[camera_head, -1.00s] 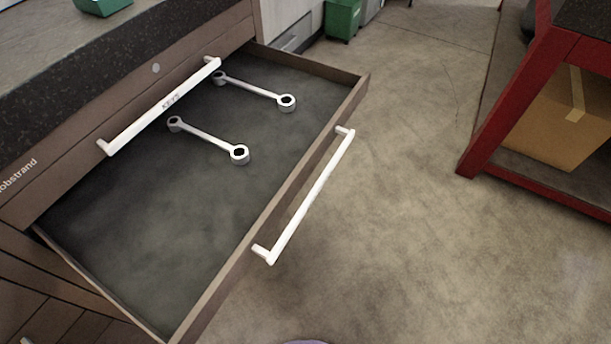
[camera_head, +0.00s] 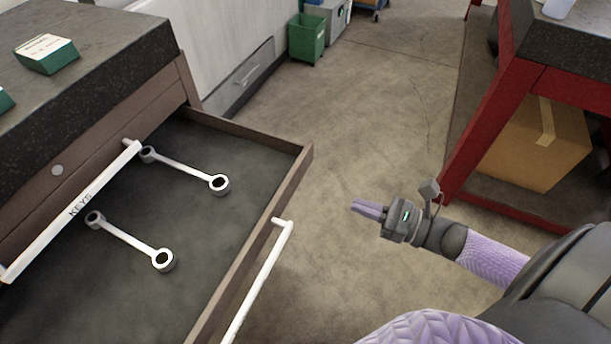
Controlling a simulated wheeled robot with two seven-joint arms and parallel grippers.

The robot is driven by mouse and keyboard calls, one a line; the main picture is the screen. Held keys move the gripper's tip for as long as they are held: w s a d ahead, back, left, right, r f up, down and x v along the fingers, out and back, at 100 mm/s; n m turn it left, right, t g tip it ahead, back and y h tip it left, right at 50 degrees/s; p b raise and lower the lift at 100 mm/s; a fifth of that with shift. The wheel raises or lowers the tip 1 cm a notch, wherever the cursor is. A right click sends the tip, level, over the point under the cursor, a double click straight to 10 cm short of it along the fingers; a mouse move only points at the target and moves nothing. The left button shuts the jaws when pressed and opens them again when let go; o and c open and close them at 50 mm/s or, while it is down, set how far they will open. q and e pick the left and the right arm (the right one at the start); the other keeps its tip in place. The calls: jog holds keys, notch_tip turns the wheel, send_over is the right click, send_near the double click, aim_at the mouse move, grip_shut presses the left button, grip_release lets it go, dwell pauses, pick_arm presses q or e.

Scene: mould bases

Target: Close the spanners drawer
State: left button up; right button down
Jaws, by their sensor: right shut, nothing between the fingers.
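The spanners drawer (camera_head: 290,178) is pulled out of the dark-topped cabinet at the left. Two silver spanners (camera_head: 190,172) (camera_head: 130,239) lie apart on its dark floor. Its white bar handle (camera_head: 258,285) is on the drawer's front face, the lower end cut off by the frame. My right gripper (camera_head: 354,206) is shut and empty, out in front of the drawer and to the right of the handle, not touching it. My left gripper is not in view.
A closed drawer with a white handle marked KEYS (camera_head: 85,205) sits above the open one. A red-framed bench (camera_head: 480,140) with a cardboard box (camera_head: 540,145) under it stands at right. A green bin (camera_head: 306,38) is at the back. Bare floor lies between.

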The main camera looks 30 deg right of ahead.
aim_at(295, 182)
jog(key=b+x, duration=0.1)
jog(key=x, duration=0.9)
jog(key=shift+w+f+b, duration=0.1)
jog(key=shift+b, duration=0.2)
jog(key=shift+w+a, duration=0.4)
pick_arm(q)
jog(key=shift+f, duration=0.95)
pick_arm(e)
jog(key=shift+w+a, duration=0.1)
